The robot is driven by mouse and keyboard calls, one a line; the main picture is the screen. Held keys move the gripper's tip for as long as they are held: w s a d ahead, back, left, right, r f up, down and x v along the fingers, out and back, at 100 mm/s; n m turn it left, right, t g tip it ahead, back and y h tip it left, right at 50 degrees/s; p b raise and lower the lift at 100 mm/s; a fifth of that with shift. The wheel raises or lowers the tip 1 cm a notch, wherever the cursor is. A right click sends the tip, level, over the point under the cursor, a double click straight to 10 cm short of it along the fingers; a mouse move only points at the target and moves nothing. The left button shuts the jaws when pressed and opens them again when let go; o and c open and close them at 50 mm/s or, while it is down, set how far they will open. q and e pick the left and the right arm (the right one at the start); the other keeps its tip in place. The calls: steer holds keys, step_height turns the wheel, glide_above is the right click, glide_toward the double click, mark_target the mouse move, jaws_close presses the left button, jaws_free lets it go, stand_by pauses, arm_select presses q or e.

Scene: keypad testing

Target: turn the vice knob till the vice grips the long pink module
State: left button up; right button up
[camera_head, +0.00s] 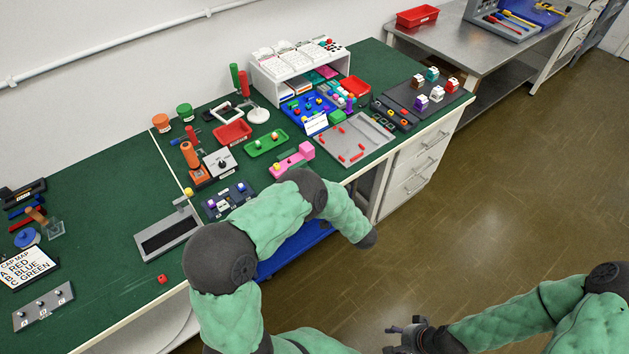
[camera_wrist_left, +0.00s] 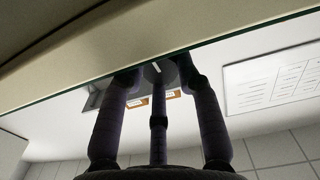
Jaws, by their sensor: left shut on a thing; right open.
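A long pink piece (camera_head: 291,160), which looks like the pink module, lies near the front edge of the green table. My left arm reaches over the table's front edge, and its gripper is hidden in the head view. In the left wrist view my left gripper (camera_wrist_left: 157,75) is shut on a dark round knob (camera_wrist_left: 154,70) with a white mark line. I cannot make out the vice's jaws or whether they touch the pink piece. My right gripper (camera_head: 404,335) is open and empty at the bottom, over the floor and away from the table.
The green table (camera_head: 110,222) holds a green tray (camera_head: 267,143), a red tray (camera_head: 232,132), a grey tray (camera_head: 372,131) and a white shelf (camera_head: 300,68). A small red cube (camera_head: 161,279) lies near the front edge. A pale table edge (camera_wrist_left: 100,45) crosses the wrist view. Open floor lies right.

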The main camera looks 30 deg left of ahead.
arm_select(q)
steer(key=shift+a+r+m+p, duration=0.15)
steer(key=shift+r+m+p, duration=0.15)
steer(key=shift+m, duration=0.2)
jaws_close()
